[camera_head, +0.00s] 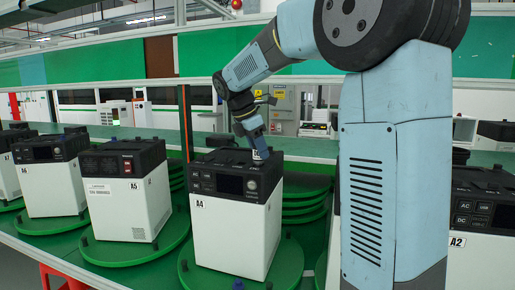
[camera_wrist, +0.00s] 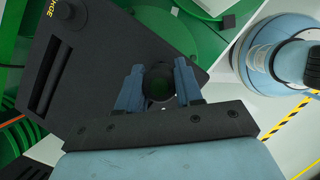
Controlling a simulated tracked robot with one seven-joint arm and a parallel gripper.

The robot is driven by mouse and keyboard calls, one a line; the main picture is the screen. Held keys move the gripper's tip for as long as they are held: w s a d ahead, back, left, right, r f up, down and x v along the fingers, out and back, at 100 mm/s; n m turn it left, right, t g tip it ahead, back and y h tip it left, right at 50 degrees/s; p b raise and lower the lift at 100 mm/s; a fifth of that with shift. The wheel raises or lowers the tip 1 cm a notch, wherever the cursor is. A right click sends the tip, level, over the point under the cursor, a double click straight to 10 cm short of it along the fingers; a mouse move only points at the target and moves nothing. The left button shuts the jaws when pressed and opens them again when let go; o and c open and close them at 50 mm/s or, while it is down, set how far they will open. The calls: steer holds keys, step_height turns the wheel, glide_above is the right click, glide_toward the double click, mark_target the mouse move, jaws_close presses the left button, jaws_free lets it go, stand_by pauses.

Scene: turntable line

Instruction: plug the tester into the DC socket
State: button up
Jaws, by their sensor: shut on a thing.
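My gripper (camera_head: 259,149) is low over the front top edge of the white power unit marked A4 (camera_head: 230,232). It is shut on a small dark round thing, which I take for the tester (camera_wrist: 158,82), between its two blue fingers (camera_wrist: 160,90) in the wrist view. In the head view a small pale part shows at the fingertips. I cannot tell which is the DC socket. The tester's lower end is hidden, and I cannot tell whether it touches the unit.
A4 stands on a green round plate (camera_head: 187,270). Unit A5 (camera_head: 125,205) and more units stand to the left, and unit A2 (camera_head: 480,245) to the right, partly behind my arm. Stacked green plates (camera_head: 305,200) lie behind A4. A dark top with slots (camera_wrist: 90,60) fills the wrist view's left.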

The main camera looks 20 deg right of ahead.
steer(key=shift+f, duration=0.35)
steer(key=o, duration=1.2)
steer(key=shift+r, duration=0.1)
steer(key=w+v, duration=0.1)
steer(key=v, duration=1.2)
steer(key=s+d+f+m+t+y, duration=0.1)
steer(key=s+f+m, duration=0.5)
steer(key=s, duration=0.3)
steer(key=s+d+f+m+t+y, duration=0.2)
steer(key=s+f+m, duration=0.4)
steer(key=s, duration=0.4)
steer(key=s+d+f+m+t+y, duration=0.1)
steer(key=s+f+m, duration=0.5)
steer(key=s+m, duration=0.2)
steer(key=shift+s+d+f+t+y, duration=0.3)
steer(key=shift+s+f+t, duration=0.1)
steer(key=shift+s, duration=0.25)
